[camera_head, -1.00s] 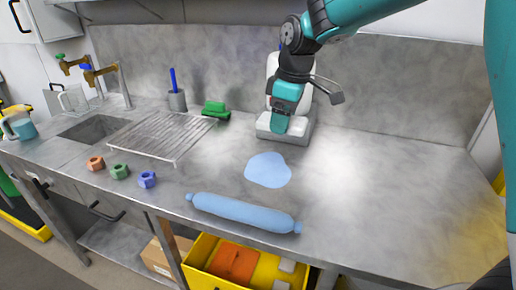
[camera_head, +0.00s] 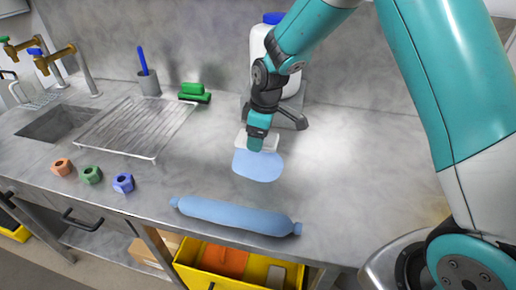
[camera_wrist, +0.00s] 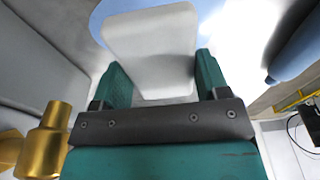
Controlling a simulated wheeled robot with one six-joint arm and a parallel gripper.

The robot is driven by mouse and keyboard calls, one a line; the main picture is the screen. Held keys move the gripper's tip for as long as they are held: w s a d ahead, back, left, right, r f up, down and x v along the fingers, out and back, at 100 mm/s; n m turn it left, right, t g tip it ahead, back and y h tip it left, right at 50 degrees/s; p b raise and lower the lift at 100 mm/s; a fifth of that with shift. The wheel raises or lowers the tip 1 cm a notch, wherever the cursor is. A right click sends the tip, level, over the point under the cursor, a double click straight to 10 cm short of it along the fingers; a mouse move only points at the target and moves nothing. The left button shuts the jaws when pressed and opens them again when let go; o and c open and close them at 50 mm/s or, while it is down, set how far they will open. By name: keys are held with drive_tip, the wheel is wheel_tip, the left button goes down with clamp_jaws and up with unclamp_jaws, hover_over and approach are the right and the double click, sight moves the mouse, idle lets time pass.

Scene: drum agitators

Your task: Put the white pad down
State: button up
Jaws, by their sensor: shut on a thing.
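The white pad (camera_head: 270,142) is between the fingers of my gripper (camera_head: 257,140), at the far edge of a flat pale blue puddle (camera_head: 258,167) on the counter. In the wrist view the pad (camera_wrist: 150,45) sticks out flat between the two green fingers of my gripper (camera_wrist: 162,75), which are shut on its sides. The puddle shows partly behind the pad in the wrist view (camera_wrist: 108,14). I cannot tell whether the pad touches the counter.
A blue sausage-shaped roll (camera_head: 236,215) lies along the front edge. A white bottle stand with blue cap (camera_head: 273,18) is behind my gripper. Counter right of the puddle is clear.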

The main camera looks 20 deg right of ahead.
sight(257, 159)
drive_tip(key=shift+f+p, duration=0.35)
drive_tip(key=shift+f, duration=2.5)
drive_tip(key=shift+f, duration=0.2)
drive_tip(key=o, duration=0.9)
drive_tip(key=shift+r, duration=0.1)
drive_tip(key=shift+r, duration=0.1)
